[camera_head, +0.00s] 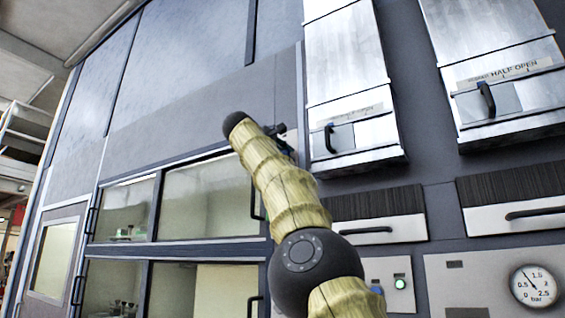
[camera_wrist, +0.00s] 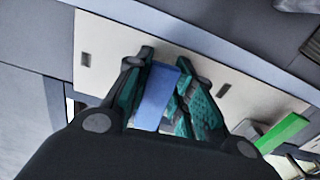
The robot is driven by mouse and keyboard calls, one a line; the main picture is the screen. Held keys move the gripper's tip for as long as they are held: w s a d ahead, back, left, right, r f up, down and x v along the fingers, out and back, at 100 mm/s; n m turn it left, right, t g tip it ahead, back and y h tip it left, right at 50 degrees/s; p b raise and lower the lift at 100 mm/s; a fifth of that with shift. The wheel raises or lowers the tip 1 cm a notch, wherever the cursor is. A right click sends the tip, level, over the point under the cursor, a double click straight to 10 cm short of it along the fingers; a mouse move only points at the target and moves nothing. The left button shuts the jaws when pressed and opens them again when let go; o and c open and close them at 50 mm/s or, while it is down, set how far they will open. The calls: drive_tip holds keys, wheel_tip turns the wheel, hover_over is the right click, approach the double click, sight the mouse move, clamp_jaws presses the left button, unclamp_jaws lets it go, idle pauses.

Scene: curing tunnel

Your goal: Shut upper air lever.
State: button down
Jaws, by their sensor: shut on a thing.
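In the wrist view a blue lever or handle (camera_wrist: 157,97) stands between the two teal finger pads of my gripper (camera_wrist: 163,92). My gripper is shut on it. It stands out in front of a pale plate (camera_wrist: 232,88) with small dark slots; whether it is the upper air lever I cannot tell. A green bar (camera_wrist: 283,133) is at the right of the wrist view, apart from my fingers. In the head view my arm covers most of my gripper (camera_head: 282,140), and neither the blue lever nor its plate can be made out there.
In the head view two metal hatches with black handles, a left one (camera_head: 345,75) and a right one (camera_head: 492,65), bear "HALF OPEN" labels. Below are drawers (camera_head: 375,231), a pressure gauge (camera_head: 534,286) and a green button (camera_head: 400,283). Glass-fronted cabinets (camera_head: 205,200) stand behind my arm.

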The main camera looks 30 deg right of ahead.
drive_tip(key=shift+f+m+b, duration=0.3)
drive_tip(key=shift+f+m, duration=0.05)
drive_tip(key=shift+m, duration=0.05)
idle(0.4)
drive_tip(key=c, duration=1.2)
unclamp_jaws()
drive_tip(key=shift+r, duration=0.1)
drive_tip(key=shift+a, duration=0.15)
drive_tip(key=v, duration=1.1)
drive_tip(key=shift+s+a, duration=0.2)
drive_tip(key=shift+s, duration=0.05)
